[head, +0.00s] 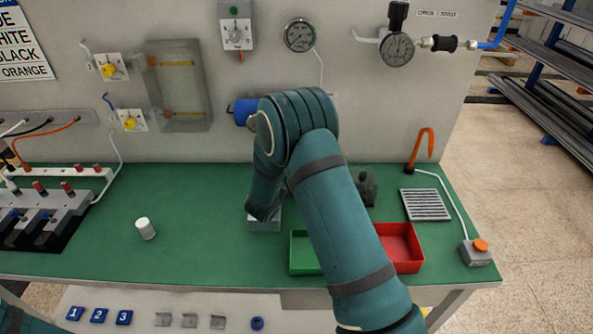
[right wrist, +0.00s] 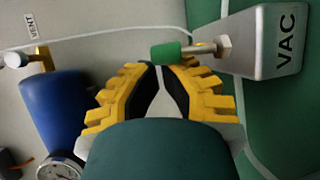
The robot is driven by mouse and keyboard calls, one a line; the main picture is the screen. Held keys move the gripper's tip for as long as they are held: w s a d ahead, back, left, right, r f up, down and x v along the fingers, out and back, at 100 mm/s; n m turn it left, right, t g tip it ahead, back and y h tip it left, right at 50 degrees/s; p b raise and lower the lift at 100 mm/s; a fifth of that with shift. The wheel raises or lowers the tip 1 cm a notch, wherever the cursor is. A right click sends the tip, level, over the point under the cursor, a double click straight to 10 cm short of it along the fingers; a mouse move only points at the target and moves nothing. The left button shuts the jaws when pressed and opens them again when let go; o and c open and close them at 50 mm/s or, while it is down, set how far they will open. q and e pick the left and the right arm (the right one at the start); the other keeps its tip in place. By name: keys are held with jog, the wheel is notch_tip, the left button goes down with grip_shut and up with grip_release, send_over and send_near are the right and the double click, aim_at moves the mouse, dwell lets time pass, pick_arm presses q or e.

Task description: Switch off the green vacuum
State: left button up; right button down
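The vacuum switch box (right wrist: 262,45), grey and marked VAC, is at the upper right of the right wrist view. A lever with a green cap (right wrist: 166,52) sticks out from its hex nut toward the left. My right gripper (right wrist: 159,68), with yellow fingers and dark pads, has its fingertips together or nearly so, right by the green cap. I cannot tell whether they touch it. In the head view the grey box (head: 263,225) shows on the green bench below my right arm, which hides the lever and the gripper. My left gripper is out of view.
A blue cylinder (right wrist: 52,112) is left of the fingers in the right wrist view. Green (head: 303,255) and red (head: 407,262) trays lie beside my right arm. A white cylinder (head: 145,228) stands on the bench's left part, with free bench around it.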

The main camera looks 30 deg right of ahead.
jog(key=shift+s+t, duration=0.1)
jog(key=shift+t, duration=0.2)
jog(key=shift+s+a+r+p, duration=0.1)
jog(key=shift+a+r+p, duration=0.05)
jog(key=shift+p, duration=0.25)
jog(key=shift+s+a+r+p, duration=0.15)
jog(key=shift+s+p, duration=0.05)
jog(key=shift+p, duration=0.3)
jog(key=shift+s+a, duration=0.1)
jog(key=shift+s, duration=0.05)
jog(key=shift+s+a+m+t+h, duration=0.1)
jog(key=shift+s+m+t+h, duration=0.25)
jog(key=shift+h, duration=0.35)
jog(key=shift+s+a+p, duration=0.1)
jog(key=shift+p, duration=0.25)
notch_tip(320, 180, up, 10)
